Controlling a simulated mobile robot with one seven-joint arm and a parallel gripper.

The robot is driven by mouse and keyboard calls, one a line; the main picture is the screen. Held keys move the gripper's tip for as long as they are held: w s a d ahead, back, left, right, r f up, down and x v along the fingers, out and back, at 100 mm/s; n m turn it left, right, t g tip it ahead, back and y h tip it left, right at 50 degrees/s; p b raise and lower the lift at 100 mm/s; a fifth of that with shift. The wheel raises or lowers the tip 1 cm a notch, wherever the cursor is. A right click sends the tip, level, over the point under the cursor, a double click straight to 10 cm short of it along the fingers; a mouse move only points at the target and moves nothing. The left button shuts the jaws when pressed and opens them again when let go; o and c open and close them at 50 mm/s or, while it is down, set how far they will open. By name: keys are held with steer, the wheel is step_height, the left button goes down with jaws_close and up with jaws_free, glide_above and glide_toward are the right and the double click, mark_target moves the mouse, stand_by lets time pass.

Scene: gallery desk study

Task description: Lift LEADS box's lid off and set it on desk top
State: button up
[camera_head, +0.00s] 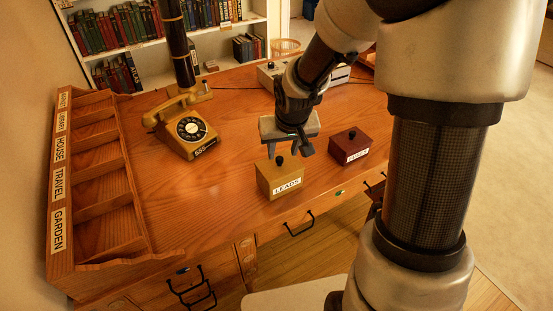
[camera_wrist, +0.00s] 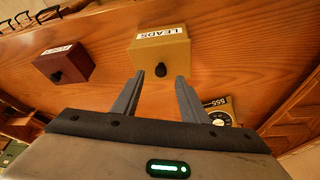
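The LEADS box (camera_head: 280,180) is a small tan box with a white label on its front and a dark round knob (camera_head: 279,160) on its lid. It stands closed on the wooden desk top (camera_head: 225,205). In the wrist view the LEADS box (camera_wrist: 160,50) appears upside down, with its knob (camera_wrist: 161,70) just beyond the fingertips. My gripper (camera_head: 288,150) is above and close to the box's lid. Its two fingers (camera_wrist: 157,80) are spread apart with nothing between them. Whether a finger touches the knob I cannot tell.
A dark red labelled box (camera_head: 349,147) stands right of the LEADS box. A tan rotary telephone (camera_head: 188,130) is at the left, and a labelled wooden sorter (camera_head: 95,180) lines the left edge. Bare desk lies between the sorter and the LEADS box.

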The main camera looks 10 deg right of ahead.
mark_target(280, 159)
steer(key=b+x, duration=0.1)
steer(key=x, duration=0.4)
steer(key=shift+w+a, duration=0.1)
steer(key=shift+w, duration=0.15)
jaws_close()
steer(key=p+v, duration=0.2)
steer(key=v, duration=1)
steer(key=shift+s, duration=0.35)
